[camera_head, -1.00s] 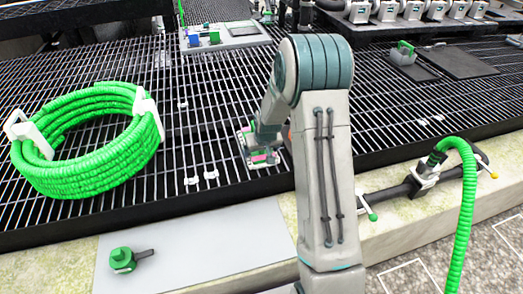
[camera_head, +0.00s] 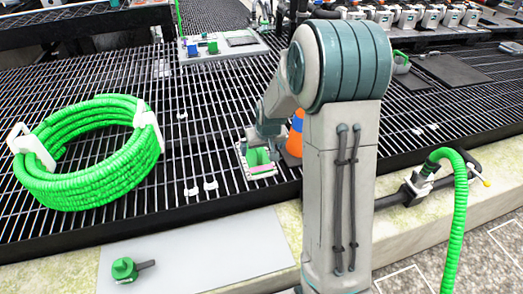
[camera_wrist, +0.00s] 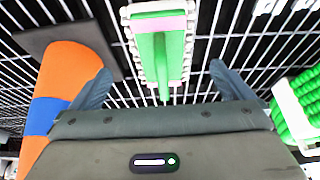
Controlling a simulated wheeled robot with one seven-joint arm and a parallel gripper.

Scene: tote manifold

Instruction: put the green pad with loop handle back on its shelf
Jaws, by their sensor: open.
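A green piece (camera_head: 258,157) with a pink strip, which looks like the green pad, sits in a white frame on the black grating below my gripper (camera_head: 268,133). In the wrist view the green piece (camera_wrist: 160,58) shows upper middle, in its white bristly-edged frame. A loop handle cannot be made out clearly. My gripper (camera_wrist: 160,72) is open, its two fingers apart on either side of the green piece in the picture. Nothing is seen held between them. Which spot is the pad's shelf cannot be told.
An orange and blue cylinder (camera_wrist: 66,80) on a dark square stands close beside my gripper. A large green hose coil (camera_head: 85,160) with white clips lies at left. A small green knob (camera_head: 124,268) rests on the grey plate (camera_head: 195,250) in front. A row of valves stands at back right.

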